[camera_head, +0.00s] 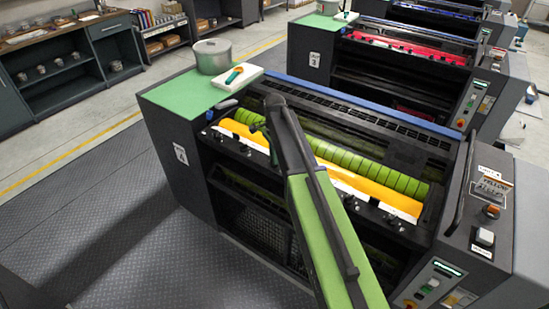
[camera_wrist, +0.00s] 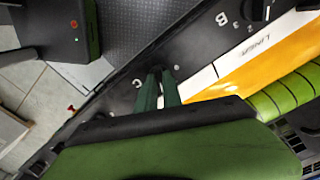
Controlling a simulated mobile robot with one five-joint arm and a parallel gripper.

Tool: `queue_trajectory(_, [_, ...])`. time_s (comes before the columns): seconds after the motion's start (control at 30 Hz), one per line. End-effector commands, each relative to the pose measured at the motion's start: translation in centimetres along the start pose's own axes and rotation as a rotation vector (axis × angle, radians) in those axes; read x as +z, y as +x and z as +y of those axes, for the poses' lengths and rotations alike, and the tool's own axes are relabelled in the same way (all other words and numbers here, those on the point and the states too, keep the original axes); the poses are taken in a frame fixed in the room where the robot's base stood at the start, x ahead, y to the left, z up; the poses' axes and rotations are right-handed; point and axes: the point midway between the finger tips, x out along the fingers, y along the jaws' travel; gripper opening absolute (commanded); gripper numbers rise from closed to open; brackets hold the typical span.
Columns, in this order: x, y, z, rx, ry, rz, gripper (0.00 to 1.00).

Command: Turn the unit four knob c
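Unit four (camera_head: 180,185), the nearest dark press with a "4" plate, carries a dark front rail with several small knobs. My gripper's two dark green fingers (camera_wrist: 161,80) reach down to this rail beside the printed letter C (camera_wrist: 137,83) in the wrist view. The tips are slightly apart, with something dark at them. Knob c itself is mostly hidden there, so I cannot tell whether the fingers touch or grip it. Another black knob (camera_wrist: 246,10) with a white mark stands near the letter B.
An orange sheet (camera_head: 345,178) and a light green segmented roller (camera_head: 370,175) lie behind the rail. A grey pot (camera_head: 211,56) and a white pad (camera_head: 237,77) stand on the green top at the left. A control panel (camera_head: 432,285) is at the right. The floor in front is clear.

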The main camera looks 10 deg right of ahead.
Motion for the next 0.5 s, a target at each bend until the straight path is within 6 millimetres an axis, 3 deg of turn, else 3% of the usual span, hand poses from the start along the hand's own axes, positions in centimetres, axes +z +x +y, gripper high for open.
queue_trajectory(0.5, [0.03,0.02,0.04,0.001,-0.045,0.0,0.0])
